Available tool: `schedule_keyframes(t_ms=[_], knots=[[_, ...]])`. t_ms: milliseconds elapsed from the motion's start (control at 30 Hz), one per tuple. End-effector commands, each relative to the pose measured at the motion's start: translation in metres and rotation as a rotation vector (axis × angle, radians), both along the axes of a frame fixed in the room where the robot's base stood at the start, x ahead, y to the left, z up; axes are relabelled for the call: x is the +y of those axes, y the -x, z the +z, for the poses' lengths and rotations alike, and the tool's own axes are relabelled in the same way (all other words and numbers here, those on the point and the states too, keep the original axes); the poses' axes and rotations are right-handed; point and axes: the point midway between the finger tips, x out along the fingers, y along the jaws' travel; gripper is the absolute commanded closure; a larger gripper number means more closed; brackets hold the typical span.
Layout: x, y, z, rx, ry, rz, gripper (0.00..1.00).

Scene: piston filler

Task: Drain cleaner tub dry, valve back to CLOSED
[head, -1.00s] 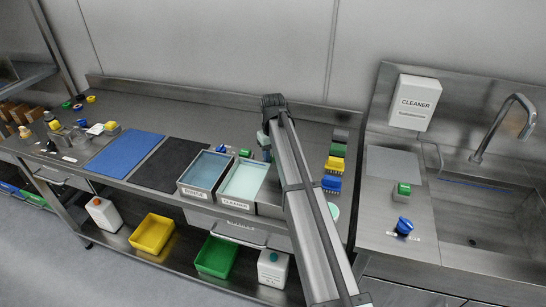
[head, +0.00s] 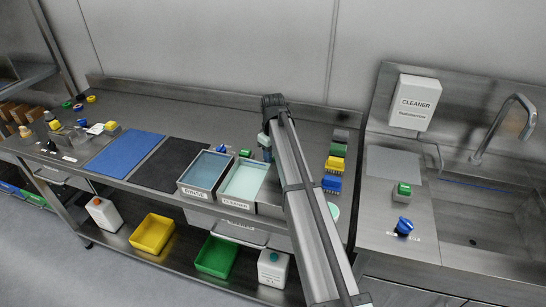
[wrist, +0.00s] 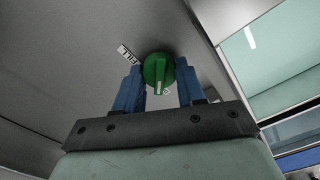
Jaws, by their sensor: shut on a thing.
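The cleaner tub (head: 237,204) stands in the bench beside the rinse tub (head: 196,192). It holds pale green liquid; part of the tub also shows at the right of the wrist view (wrist: 262,88). In the wrist view a round green knob (wrist: 158,68) with a white pointer sits between the two blue fingers of my gripper (wrist: 158,86), shut on it. The pointer faces down in that picture. A FILL label (wrist: 128,54) lies beside the knob; another label is mostly hidden. In the head view my gripper (head: 266,152) is behind the cleaner tub.
A green knob (head: 245,153) and a blue knob (head: 221,149) stand behind the tubs. Several coloured brushes (head: 335,164) lie right of my arm. A sink (head: 485,215) is at the far right. Dark (head: 172,165) and blue (head: 126,154) mats lie at left.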

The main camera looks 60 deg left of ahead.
Motion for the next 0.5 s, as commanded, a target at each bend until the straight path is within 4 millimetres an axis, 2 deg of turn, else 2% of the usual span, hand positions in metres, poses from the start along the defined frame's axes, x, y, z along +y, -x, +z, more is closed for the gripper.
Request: schedule_keyframes(t_ms=[67,100,367,500], knots=[[0.0001,0.0,0.0001,0.0,0.0,0.002,0.91],[0.0001,0.0,0.0001,0.0,0.0,0.002,0.6],[0.0,0.0,0.0,0.0,0.0,0.001,0.35],[0.0,0.0,0.0,0.0,0.0,0.0,0.35]])
